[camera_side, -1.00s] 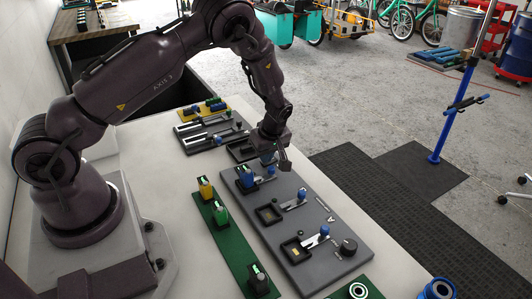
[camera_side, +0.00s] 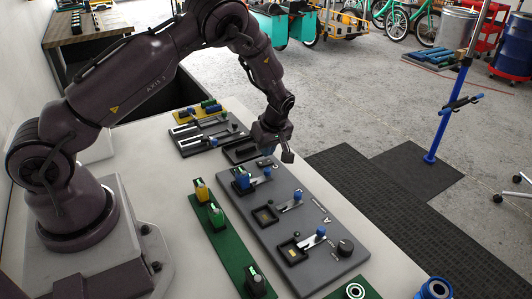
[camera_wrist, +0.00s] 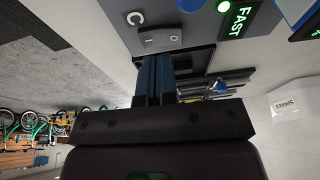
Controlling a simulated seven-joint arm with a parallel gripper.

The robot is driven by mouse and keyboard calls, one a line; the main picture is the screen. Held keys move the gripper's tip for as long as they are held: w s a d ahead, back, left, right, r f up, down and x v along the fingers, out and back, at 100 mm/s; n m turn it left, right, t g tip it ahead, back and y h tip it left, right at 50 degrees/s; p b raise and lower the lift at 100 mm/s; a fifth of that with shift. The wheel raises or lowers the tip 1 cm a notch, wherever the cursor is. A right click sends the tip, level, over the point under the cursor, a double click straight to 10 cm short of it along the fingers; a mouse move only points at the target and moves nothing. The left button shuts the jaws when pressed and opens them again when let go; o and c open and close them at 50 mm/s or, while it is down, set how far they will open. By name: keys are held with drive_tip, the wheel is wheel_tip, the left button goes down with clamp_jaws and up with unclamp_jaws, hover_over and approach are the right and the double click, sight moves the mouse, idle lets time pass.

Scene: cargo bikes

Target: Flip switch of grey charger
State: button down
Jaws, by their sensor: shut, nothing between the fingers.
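The long grey charger panel (camera_side: 330,262) lies on the bench in the side view. It carries blue-handled levers, a near one (camera_side: 321,231), a middle one (camera_side: 298,195) and a far one (camera_side: 267,171), beside dark square sockets. A blue plug-like piece (camera_side: 241,178) stands at its far left. My gripper (camera_side: 289,157) is shut and empty above the panel's far end, apart from the far lever. In the wrist view my gripper's fingers (camera_wrist: 154,80) are together. A grey panel part marked C (camera_wrist: 160,38) and a lit green FAST sign (camera_wrist: 237,20) show beyond them.
A green strip (camera_side: 232,250) with yellow, green and black knobs lies left of the panel. Dark slotted trays (camera_side: 210,138) and a yellow tray (camera_side: 203,112) lie behind. The bench is clear left of the strip.

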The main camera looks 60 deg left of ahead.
drive_tip(key=v, duration=1.2)
drive_tip(key=shift+a+r, duration=0.15)
drive_tip(key=shift+a, duration=0.2)
drive_tip(key=shift+w, duration=0.15)
drive_tip(key=shift+s+r, duration=0.15)
drive_tip(key=shift+s, duration=0.5)
drive_tip(key=x, duration=1.2)
drive_tip(key=shift+s+d+f, duration=0.2)
drive_tip(key=shift+d+f, duration=0.1)
drive_tip(key=shift+f, duration=0.8)
drive_tip(key=shift+s, duration=0.1)
